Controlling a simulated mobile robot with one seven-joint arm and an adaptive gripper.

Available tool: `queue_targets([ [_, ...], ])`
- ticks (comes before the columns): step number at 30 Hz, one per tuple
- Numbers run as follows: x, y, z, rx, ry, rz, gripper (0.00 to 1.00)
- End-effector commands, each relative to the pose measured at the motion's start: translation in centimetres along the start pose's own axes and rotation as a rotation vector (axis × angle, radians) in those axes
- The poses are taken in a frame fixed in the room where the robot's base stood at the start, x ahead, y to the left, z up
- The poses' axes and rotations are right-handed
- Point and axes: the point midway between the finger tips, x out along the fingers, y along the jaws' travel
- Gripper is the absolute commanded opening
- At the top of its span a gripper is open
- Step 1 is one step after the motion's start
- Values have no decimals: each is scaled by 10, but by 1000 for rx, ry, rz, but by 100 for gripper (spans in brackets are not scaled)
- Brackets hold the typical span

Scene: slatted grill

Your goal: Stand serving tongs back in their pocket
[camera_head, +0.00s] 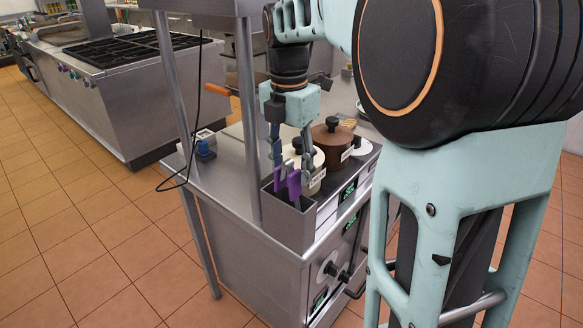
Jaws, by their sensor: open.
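A narrow open-topped metal pocket (289,228) is on the front left corner of the steel counter. The tongs (293,186) show as purple pieces with grey parts, standing upright at the pocket's mouth. Their lower ends are hidden by the pocket wall. My gripper (291,172) points down from above, with its fingers apart on either side of the upper part of the tongs. I cannot tell whether a finger touches them.
Lidded pots, one brown (332,146) and one cream (304,164), stand close behind the pocket. A steel post (246,120) rises just left of it. My arm blocks the right side.

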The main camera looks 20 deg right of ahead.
Motion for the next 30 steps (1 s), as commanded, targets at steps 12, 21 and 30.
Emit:
queue_targets([
  [12,-83,1,0,0,-2,4,47],
  [21,-111,0,0,0,0,1,47],
  [30,-114,0,1,8,-1,4,47],
])
